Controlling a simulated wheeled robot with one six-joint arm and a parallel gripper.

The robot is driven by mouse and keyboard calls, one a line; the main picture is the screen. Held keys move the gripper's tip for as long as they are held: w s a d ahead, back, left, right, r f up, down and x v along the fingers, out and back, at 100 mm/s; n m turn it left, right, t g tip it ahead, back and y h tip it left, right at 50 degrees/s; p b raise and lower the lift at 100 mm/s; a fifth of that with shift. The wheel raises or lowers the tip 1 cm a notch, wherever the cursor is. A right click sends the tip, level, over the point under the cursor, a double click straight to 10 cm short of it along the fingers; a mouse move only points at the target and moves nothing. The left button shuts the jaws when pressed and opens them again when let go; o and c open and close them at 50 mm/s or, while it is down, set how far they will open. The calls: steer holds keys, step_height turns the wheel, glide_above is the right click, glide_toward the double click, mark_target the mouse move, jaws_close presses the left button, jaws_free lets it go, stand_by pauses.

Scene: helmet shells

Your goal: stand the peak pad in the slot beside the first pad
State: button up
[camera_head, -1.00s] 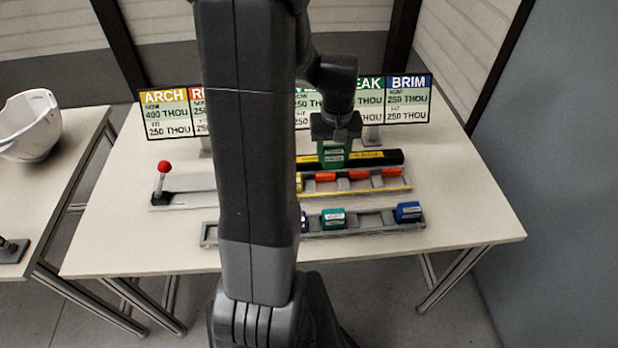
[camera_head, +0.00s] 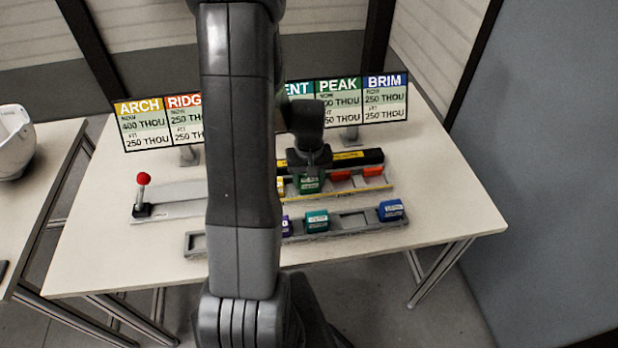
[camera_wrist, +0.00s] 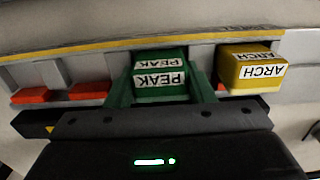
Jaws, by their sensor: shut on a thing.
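My gripper (camera_head: 312,172) is shut on the green peak pad (camera_head: 310,184), with a finger on each side of it. In the wrist view the pad (camera_wrist: 160,76) shows PEAK labels and sits at the slot beside the yellow ARCH pad (camera_wrist: 250,70), the first pad. A gap and a divider separate the two pads. The peak pad looks upright and low in the slotted rack (camera_head: 350,191); I cannot tell if it touches the slot floor. In the head view my arm hides most of the ARCH pad (camera_head: 281,187).
Two free slots with red floors (camera_head: 372,171) lie right of the peak pad. A black bar (camera_head: 360,158) runs behind the rack. The front tray (camera_head: 350,226) holds teal (camera_head: 316,220), blue (camera_head: 391,210) and purple pads. A red-knobbed lever (camera_head: 143,179) stands left.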

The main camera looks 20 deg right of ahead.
steer(key=shift+f, duration=0.1)
steer(key=shift+f, duration=0.15)
steer(key=o, duration=1)
steer(key=shift+c, duration=0.2)
step_height(320, 180, up, 13)
steer(key=shift+f, duration=0.2)
